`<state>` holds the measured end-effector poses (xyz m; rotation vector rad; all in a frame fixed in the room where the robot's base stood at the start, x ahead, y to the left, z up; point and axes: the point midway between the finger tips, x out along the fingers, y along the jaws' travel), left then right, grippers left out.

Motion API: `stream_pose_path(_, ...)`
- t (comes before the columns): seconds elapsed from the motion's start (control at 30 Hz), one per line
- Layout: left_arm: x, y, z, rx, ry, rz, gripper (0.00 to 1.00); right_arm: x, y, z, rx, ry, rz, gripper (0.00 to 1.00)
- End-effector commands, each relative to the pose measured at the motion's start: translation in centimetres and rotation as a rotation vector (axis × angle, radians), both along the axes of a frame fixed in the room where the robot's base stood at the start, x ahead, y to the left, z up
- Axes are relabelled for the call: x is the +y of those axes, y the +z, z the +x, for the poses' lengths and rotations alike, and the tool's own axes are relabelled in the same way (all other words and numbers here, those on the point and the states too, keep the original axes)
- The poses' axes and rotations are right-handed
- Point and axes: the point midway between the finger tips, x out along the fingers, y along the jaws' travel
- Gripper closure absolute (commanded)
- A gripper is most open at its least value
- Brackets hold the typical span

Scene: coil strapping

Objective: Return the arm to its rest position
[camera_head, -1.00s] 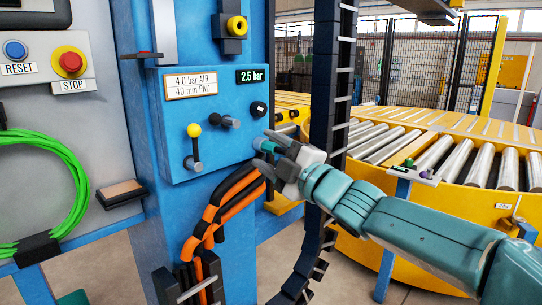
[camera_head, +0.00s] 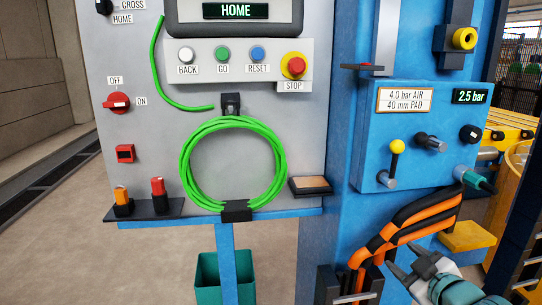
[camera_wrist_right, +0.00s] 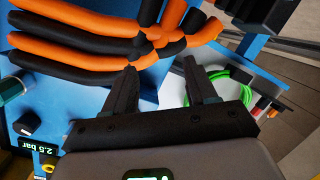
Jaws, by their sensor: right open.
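My right arm comes in at the lower right of the head view. Its gripper (camera_head: 408,258) is open and empty, in front of the orange and black hoses (camera_head: 405,228), below the blue valve box (camera_head: 415,165). A teal plug (camera_head: 476,180) sits at the box's lower right corner, apart from the gripper. In the right wrist view the two dark fingers of the gripper (camera_wrist_right: 160,75) stand apart with nothing between them. The hoses (camera_wrist_right: 90,47) pass just beyond the fingertips; I cannot tell if they touch. My left gripper is not in view.
A grey control panel (camera_head: 300,130) with buttons and a HOME screen (camera_head: 235,10) stands left. A green cable coil (camera_head: 185,165) hangs on it above a teal bin (camera_head: 208,280). Floor at left is clear.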

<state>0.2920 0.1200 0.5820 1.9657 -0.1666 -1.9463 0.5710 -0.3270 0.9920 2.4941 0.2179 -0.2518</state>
Motion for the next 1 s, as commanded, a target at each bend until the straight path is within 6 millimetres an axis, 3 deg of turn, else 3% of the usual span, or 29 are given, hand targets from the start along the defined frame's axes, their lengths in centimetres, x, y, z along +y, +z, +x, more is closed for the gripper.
stream_pose_path(0.03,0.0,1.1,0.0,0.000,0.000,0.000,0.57,1.8,-3.5,0.1,0.099,0.002,0.093,0.43)
stream_pose_path(0.13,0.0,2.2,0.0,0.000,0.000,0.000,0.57,5.1,-10.5,-0.9,0.290,-0.023,0.265,0.43)
stream_pose_path(0.27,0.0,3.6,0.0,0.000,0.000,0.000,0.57,9.8,-19.3,-4.7,0.569,-0.090,0.467,0.43)
stream_pose_path(0.4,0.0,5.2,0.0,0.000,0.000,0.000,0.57,14.8,-27.0,-12.0,0.890,-0.212,0.634,0.43)
stream_pose_path(0.5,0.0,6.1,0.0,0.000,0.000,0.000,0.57,17.6,-30.6,-17.9,1.095,-0.317,0.706,0.43)
stream_pose_path(0.6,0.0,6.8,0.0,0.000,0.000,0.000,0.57,19.4,-32.6,-22.9,1.252,-0.414,0.742,0.43)
stream_pose_path(0.7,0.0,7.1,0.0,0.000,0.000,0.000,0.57,20.3,-33.5,-26.3,1.348,-0.482,0.755,0.43)
stream_pose_path(0.8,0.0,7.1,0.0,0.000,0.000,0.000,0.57,20.7,-33.9,-27.8,1.390,-0.518,0.759,0.43)
stream_pose_path(1.0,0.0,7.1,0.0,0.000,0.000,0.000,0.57,20.7,-34.1,-28.0,1.396,-0.524,0.760,0.43)
